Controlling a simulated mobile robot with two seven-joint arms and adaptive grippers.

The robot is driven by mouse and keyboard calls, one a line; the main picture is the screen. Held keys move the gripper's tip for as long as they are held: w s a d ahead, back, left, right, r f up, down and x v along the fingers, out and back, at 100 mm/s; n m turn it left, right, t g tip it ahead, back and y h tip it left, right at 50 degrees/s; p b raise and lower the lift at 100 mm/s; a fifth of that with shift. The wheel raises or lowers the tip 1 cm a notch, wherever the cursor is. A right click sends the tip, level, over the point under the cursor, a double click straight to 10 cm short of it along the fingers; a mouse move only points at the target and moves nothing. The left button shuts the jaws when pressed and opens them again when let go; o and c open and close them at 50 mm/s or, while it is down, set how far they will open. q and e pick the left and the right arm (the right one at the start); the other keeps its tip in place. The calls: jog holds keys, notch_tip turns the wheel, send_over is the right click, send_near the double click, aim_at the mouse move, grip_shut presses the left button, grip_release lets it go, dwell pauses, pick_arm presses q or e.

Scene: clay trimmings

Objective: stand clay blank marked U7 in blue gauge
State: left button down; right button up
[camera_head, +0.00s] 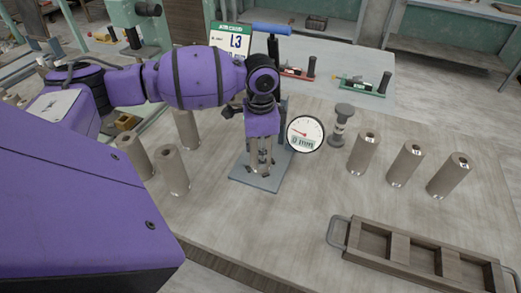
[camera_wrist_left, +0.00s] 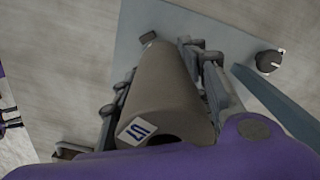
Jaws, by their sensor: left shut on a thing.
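My left gripper (camera_head: 262,162) points down over the grey-blue base plate (camera_head: 270,183) of the gauge with the blue handle (camera_head: 271,29). It is shut on a grey clay blank (camera_wrist_left: 163,90), whose tag (camera_wrist_left: 137,131) appears to read U7, seen turned over in the left wrist view. In the head view the fingers mostly hide the blank. I cannot tell whether its lower end touches the plate. The gauge's round dial (camera_head: 305,134) shows 0 mm and stands right of the gripper. My right gripper is not in view.
Several other blanks stand on the table, some right (camera_head: 403,165) and some left (camera_head: 173,171). A dark spool-shaped object (camera_head: 341,125) stands right of the dial. A wooden tray (camera_head: 398,262) lies front right.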

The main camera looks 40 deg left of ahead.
pick_arm(q)
jog(key=c, duration=1)
grip_release()
jog(key=shift+r, duration=0.1)
notch_tip(320, 180, up, 12)
jog(key=shift+r+p, duration=0.1)
jog(key=shift+p, duration=0.2)
